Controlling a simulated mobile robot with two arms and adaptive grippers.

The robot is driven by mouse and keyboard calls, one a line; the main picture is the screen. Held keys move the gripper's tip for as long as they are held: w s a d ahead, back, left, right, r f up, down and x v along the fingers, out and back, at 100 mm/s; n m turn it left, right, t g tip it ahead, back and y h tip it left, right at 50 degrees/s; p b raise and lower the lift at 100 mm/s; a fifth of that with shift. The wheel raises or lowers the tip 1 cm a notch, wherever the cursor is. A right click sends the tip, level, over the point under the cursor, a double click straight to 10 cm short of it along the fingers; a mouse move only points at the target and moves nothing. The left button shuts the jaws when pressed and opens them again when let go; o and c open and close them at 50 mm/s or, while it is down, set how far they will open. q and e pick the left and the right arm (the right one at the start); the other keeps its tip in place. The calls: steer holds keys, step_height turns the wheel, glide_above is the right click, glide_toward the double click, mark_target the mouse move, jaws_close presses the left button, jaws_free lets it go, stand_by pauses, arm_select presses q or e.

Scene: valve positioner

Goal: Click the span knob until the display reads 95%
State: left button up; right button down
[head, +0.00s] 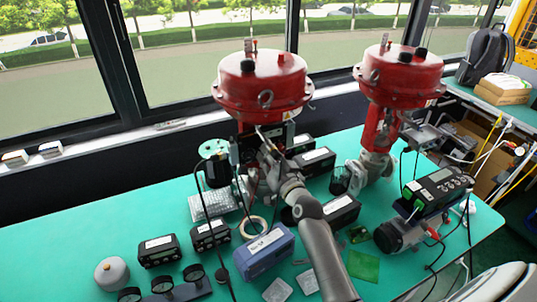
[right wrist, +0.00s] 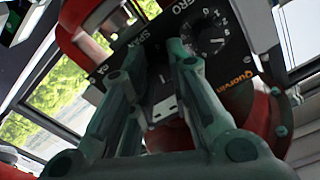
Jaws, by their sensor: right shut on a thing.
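A black positioner panel (right wrist: 218,62) with a SPAN label and a ZERO dial (right wrist: 204,33) is close ahead in the right wrist view. My right gripper (right wrist: 155,58) is shut at the SPAN label, on the span knob, which its fingers mostly hide. In the head view my right gripper (head: 266,142) reaches the front of the left red valve actuator (head: 263,85), where the panel is largely covered. I cannot make out a percentage reading in either view. My left gripper is not in view.
A second red actuator (head: 402,75) stands to the right. Several black boxes, a blue-grey box (head: 264,250) and gauges lie on the green table (head: 60,250). A device with keys and a screen (head: 437,186) sits at the right, with cables nearby. Windows are behind.

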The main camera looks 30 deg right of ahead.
steer(key=shift+m+p, duration=0.3)
steer(key=shift+m, duration=0.9)
steer(key=c, duration=1.6)
jaws_free()
steer(key=s, duration=1.2)
steer(key=shift+a, duration=0.4)
steer(key=shift+f, duration=0.1)
